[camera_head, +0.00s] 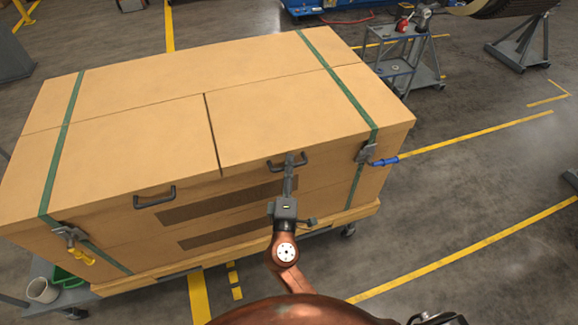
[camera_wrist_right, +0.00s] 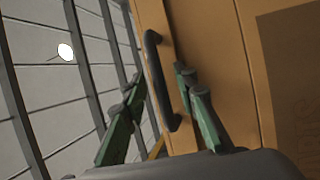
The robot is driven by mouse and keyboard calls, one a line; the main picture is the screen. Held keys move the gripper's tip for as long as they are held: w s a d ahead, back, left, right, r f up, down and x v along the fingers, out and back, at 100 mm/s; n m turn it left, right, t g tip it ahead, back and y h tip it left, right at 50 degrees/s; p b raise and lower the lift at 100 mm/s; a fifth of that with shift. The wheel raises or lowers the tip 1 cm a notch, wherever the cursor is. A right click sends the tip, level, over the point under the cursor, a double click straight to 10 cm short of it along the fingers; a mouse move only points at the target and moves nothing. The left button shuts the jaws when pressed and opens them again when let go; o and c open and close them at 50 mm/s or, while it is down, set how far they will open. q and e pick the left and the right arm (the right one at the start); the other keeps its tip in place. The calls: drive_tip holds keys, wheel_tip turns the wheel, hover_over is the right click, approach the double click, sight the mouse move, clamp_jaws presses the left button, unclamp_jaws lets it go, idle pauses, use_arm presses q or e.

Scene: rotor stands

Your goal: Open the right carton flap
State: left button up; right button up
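The large tan carton (camera_head: 140,95) has two front top flaps, both lying flat and closed. The right flap (camera_head: 285,115) has a dark handle on its front edge. That handle (camera_head: 271,165) also shows upright in the right wrist view (camera_wrist_right: 153,75). My right gripper (camera_head: 288,162) is at the handle. In the wrist view my right gripper's fingers (camera_wrist_right: 158,85) are apart, one on each side of the handle, with visible gaps. The left flap (camera_head: 135,150) has its own handle (camera_head: 154,198). My left gripper is not in view.
Green straps cross the carton at left (camera_head: 66,130) and right (camera_head: 345,90), with a yellow-handled buckle (camera_head: 75,245) and a blue-handled buckle (camera_head: 370,155). The carton stands on a wheeled cart. A grey trolley (camera_head: 405,65) stands behind right.

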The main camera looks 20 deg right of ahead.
clamp_jaws()
idle(0.3)
idle(0.5)
